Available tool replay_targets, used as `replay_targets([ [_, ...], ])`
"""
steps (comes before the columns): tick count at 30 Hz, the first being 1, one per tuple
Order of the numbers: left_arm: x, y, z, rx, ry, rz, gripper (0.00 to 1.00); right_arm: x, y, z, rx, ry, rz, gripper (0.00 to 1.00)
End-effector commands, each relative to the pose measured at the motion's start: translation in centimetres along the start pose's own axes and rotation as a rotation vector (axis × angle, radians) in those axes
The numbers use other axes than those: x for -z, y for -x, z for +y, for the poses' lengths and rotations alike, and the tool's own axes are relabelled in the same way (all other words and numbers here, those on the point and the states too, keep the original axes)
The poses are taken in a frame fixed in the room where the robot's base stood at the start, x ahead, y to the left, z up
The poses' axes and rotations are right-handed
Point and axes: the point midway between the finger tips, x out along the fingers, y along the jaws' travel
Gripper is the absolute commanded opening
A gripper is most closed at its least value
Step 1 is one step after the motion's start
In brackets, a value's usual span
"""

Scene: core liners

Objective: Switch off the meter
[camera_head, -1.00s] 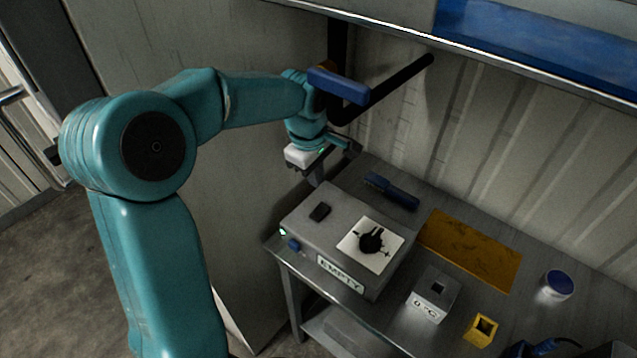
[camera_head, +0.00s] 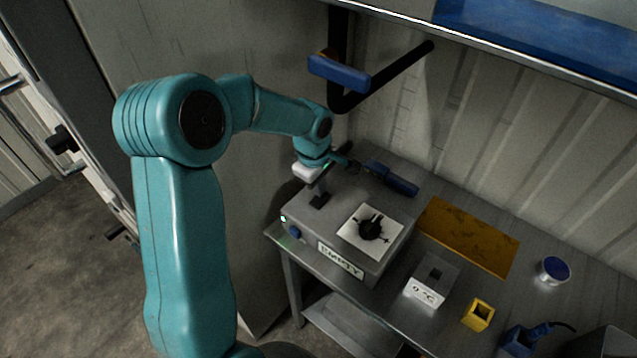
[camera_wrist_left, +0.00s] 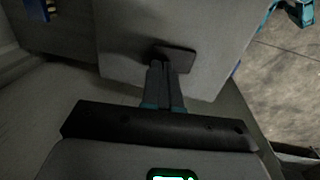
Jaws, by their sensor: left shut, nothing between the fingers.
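The meter (camera_head: 318,226) is a grey box on the metal bench, with an "EMPTY" label (camera_head: 340,261) on its front. A black knob (camera_head: 371,226) sits on a white plate on its top. A small black rectangular switch (camera_head: 317,202) is on the top's far left; it also shows in the left wrist view (camera_wrist_left: 178,60). My left gripper (camera_head: 318,189) is shut and empty, pointing down over the switch. In the wrist view its fingertips (camera_wrist_left: 161,67) overlap the switch's edge; I cannot tell whether they touch it. My right gripper is out of view.
A blue-handled item (camera_head: 392,179) lies behind the meter. To the right are an orange mat (camera_head: 465,238), a grey "0 °C" block (camera_head: 431,283), a yellow block (camera_head: 478,315) and a blue-topped can (camera_head: 553,270). A blue-handled black bar (camera_head: 385,75) juts from the wall.

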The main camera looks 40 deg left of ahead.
Motion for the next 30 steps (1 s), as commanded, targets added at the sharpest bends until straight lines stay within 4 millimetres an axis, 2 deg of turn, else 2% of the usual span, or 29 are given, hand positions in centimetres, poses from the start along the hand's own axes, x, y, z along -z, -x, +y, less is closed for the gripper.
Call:
replay_targets([
  [2,-0.1,-0.3,0.3,0.045,-0.002,-0.001,0.00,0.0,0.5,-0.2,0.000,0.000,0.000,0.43],
  [10,-0.1,-0.5,0.0,0.046,-0.001,-0.002,0.00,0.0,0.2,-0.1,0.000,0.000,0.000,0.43],
  [21,-0.1,-0.1,-1.4,0.049,-0.001,-0.002,0.00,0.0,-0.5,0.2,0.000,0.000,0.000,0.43],
  [30,-0.1,0.1,-1.4,0.046,-0.001,-0.001,0.00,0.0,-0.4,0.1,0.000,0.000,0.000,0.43],
])
